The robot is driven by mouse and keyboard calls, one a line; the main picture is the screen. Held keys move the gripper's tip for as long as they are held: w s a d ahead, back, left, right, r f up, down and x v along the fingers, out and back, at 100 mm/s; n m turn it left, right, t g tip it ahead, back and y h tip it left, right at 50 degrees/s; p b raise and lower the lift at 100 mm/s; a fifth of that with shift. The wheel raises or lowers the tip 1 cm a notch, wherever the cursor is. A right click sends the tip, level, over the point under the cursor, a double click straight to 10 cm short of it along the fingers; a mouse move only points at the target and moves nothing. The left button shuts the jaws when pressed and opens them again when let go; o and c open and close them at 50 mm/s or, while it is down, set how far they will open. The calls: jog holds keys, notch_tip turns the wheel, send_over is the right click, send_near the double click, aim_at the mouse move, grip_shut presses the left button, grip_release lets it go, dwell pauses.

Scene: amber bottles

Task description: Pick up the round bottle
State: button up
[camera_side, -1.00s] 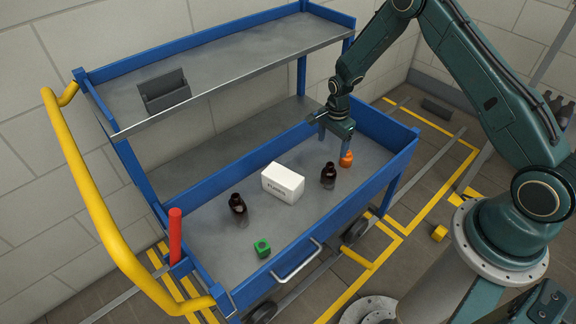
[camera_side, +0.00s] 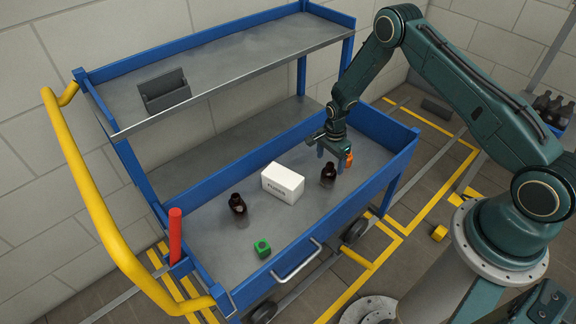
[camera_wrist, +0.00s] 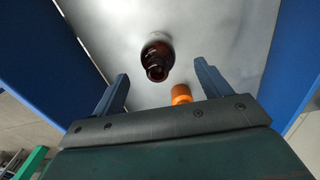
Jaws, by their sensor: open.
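A dark brown round-bodied bottle (camera_side: 328,174) stands upright on the cart's lower tray, right of the white box. In the wrist view the dark bottle (camera_wrist: 157,54) shows neck-first, beyond the gap between the fingers. My gripper (camera_side: 334,154) is open and empty, above and just behind this bottle. The wrist view shows its two fingers (camera_wrist: 160,76) spread wide. A second dark bottle (camera_side: 237,204) stands left of the box. I cannot tell from shape alone which one the task names. An orange object (camera_side: 348,160) is by the right finger, partly hidden.
The white box (camera_side: 283,183) stands mid-tray. The blue tray wall (camera_side: 375,125) rises behind my gripper, and the upper shelf (camera_side: 225,65) is above left.

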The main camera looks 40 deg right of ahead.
aim_at(329, 172)
jog(key=shift+f, duration=0.6)
jog(key=shift+s+f, duration=0.15)
jog(key=shift+f, duration=2.45)
jog(key=c, duration=1.1)
jog(key=shift+r, duration=0.1)
notch_tip(329, 172, up, 20)
jog(key=shift+f, duration=0.1)
